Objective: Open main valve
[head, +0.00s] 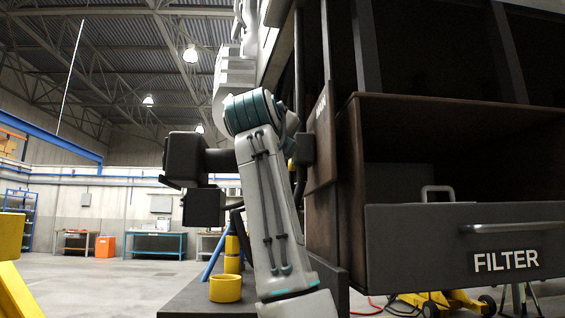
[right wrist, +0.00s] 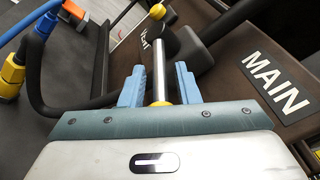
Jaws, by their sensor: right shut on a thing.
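In the right wrist view, my right gripper (right wrist: 160,68) has its two light blue fingers on either side of a bright metal rod (right wrist: 159,82), which looks like a valve lever. It is shut on this lever. A yellow ring shows at the rod's base near the palm, and a dark rounded part is at its far end. A MAIN plate (right wrist: 277,86) is on the brown panel to the right. In the head view, the MAIN plate (head: 321,107) shows edge-on behind my raised right arm, which hides the lever and gripper. My left gripper is not in view.
An open FILTER drawer (head: 465,240) juts out at the right of the head view. Black blocks (head: 204,207) and a yellow cylinder (head: 226,288) are left of my arm. A black hose (right wrist: 85,108) with blue and yellow fittings runs at the wrist view's left.

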